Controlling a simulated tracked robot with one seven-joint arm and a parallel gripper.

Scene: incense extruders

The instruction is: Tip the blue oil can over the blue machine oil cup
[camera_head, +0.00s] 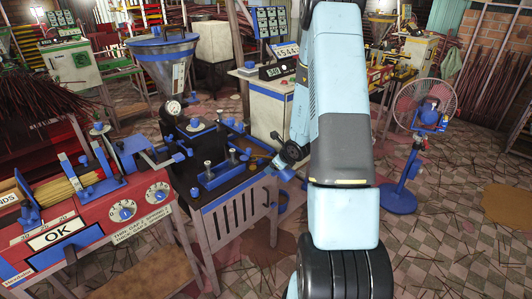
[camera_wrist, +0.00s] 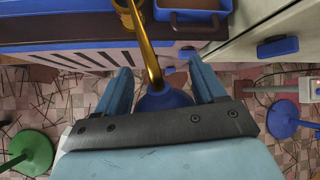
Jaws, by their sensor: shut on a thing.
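My gripper (camera_wrist: 163,88) is shut on the blue oil can (camera_wrist: 165,99); only part of its blue body shows between the fingers. Its long brass spout (camera_wrist: 148,52) points up and away in the wrist view, toward the machine's edge. In the head view my gripper (camera_head: 283,168) is at the right side of the blue machine (camera_head: 208,157), with a bit of brass spout (camera_head: 261,155) reaching over its top. A brass round part (camera_wrist: 128,14) shows by the spout's far end. I cannot tell whether it is the oil cup, or whether they touch.
A red control console (camera_head: 90,215) with dials and an "OK" sign stands at left. A white cabinet (camera_head: 268,105) with a numeric display is behind the machine. A blue pedestal fan (camera_head: 398,198) stands at right. The tiled floor (camera_head: 450,215) is mostly open there.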

